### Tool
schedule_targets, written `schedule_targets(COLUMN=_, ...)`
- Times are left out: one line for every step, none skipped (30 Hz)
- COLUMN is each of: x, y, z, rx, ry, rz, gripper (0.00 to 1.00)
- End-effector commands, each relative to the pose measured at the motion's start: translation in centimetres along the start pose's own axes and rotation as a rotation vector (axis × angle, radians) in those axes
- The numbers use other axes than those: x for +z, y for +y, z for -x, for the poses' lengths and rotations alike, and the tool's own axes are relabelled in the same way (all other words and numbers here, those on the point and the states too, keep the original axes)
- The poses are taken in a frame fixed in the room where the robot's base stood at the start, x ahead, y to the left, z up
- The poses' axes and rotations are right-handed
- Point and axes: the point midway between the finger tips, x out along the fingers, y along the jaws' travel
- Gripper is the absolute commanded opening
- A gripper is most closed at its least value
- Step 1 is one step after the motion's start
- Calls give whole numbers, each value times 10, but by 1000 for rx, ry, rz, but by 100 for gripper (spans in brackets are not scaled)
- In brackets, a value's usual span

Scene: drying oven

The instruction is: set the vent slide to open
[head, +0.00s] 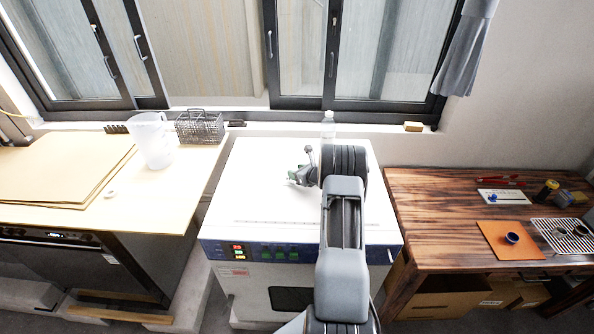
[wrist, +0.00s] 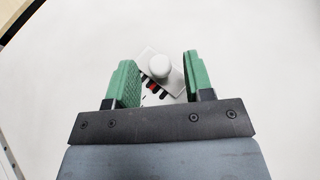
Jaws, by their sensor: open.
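The vent slide (wrist: 172,82) is a light grey plate with a round pale knob (wrist: 159,66), set on the white top of the drying oven (head: 262,190). Dark slots and a red patch show along the plate's lower left edge. The plate lies at a slant in the wrist view. My gripper (wrist: 158,62) is open, with one green finger on each side of the knob and a gap on both sides. I cannot tell how far the fingertips are above the oven top. In the head view my gripper (head: 299,176) is over the oven top, and the slide cannot be made out.
A clear bottle (head: 328,124) stands behind the oven by the window. The left bench holds a clear jug (head: 151,140), a wire basket (head: 200,127) and flat boards (head: 60,165). A wooden table (head: 420,210) stands at right. The oven top around my gripper is mostly bare.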

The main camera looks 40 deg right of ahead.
Motion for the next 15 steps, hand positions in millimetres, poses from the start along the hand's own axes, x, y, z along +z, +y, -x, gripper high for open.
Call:
schedule_targets(x=0, y=0, z=-2, rx=1, ry=1, rz=-1, gripper=48)
schedule_targets(x=0, y=0, z=-3, rx=1, ry=1, rz=-1, gripper=48)
schedule_targets(x=0, y=0, z=-4, rx=1, ry=1, rz=-1, gripper=48)
schedule_targets(x=0, y=0, z=-4, rx=0, ry=1, rz=-1, gripper=48)
schedule_targets(x=0, y=0, z=-4, rx=0, ry=1, rz=-1, gripper=48)
schedule_targets(x=0, y=0, z=-4, rx=0, ry=1, rz=-1, gripper=48)
schedule_targets(x=0, y=0, z=-4, rx=0, ry=1, rz=-1, gripper=48)
schedule_targets(x=0, y=0, z=-4, rx=0, ry=1, rz=-1, gripper=48)
schedule_targets(x=0, y=0, z=-4, rx=0, ry=1, rz=-1, gripper=48)
schedule_targets(x=0, y=0, z=-4, rx=0, ry=1, rz=-1, gripper=48)
schedule_targets(x=0, y=0, z=-4, rx=0, ry=1, rz=-1, gripper=48)
schedule_targets(x=0, y=0, z=-4, rx=0, ry=1, rz=-1, gripper=45)
schedule_targets(x=0, y=0, z=-4, rx=0, ry=1, rz=-1, gripper=42)
schedule_targets(x=0, y=0, z=-4, rx=0, ry=1, rz=-1, gripper=39)
schedule_targets(x=0, y=0, z=-4, rx=0, ry=1, rz=-1, gripper=35)
